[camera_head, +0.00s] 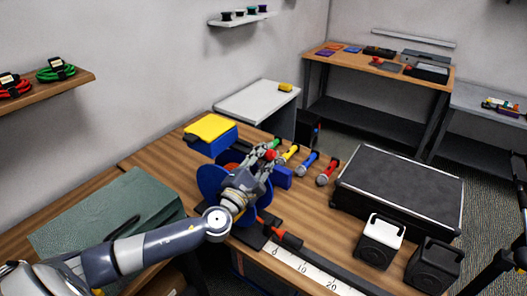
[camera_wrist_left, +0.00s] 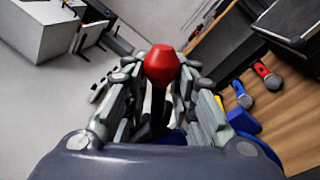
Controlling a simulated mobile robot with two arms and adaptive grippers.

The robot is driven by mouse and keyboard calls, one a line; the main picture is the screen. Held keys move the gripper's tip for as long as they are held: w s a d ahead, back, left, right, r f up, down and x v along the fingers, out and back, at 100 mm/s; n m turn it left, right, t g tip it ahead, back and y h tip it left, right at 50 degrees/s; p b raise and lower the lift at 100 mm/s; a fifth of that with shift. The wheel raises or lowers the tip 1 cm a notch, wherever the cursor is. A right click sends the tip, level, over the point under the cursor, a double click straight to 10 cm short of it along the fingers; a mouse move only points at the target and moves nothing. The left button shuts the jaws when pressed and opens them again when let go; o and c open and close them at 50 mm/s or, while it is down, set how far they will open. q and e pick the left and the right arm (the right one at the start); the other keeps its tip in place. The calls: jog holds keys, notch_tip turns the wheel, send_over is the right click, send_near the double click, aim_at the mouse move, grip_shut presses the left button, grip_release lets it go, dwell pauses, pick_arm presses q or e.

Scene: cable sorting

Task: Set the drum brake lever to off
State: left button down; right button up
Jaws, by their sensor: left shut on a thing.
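The blue cable drum (camera_head: 212,181) stands on the wooden bench and is partly hidden behind my left gripper. The brake lever has a red knob (camera_head: 270,155), which shows large in the left wrist view (camera_wrist_left: 161,65). My left gripper (camera_head: 266,158) is shut on the lever, with its fingers (camera_wrist_left: 160,85) on both sides just below the red knob. A dark lever shaft (camera_wrist_left: 158,105) runs down between the fingers. The lever's base and any on or off marking are hidden. My right gripper is not in view.
Several coloured connectors (camera_head: 308,163) lie behind the drum. A white ruler strip (camera_head: 310,273) runs along the front. A yellow and blue box (camera_head: 210,128) stands behind, and a green case (camera_head: 110,215) at left.

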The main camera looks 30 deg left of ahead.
pick_arm(q)
jog(key=shift+s+d+f+m, duration=0.1)
jog(key=shift+d+f+m, duration=0.05)
jog(key=shift+f+m, duration=0.35)
jog(key=c, duration=1.3)
grip_release()
jog(key=shift+s, duration=0.15)
jog(key=shift+r, duration=0.25)
jog(key=s+f, duration=0.2)
jog(key=s, duration=1)
jog(key=shift+f, duration=0.1)
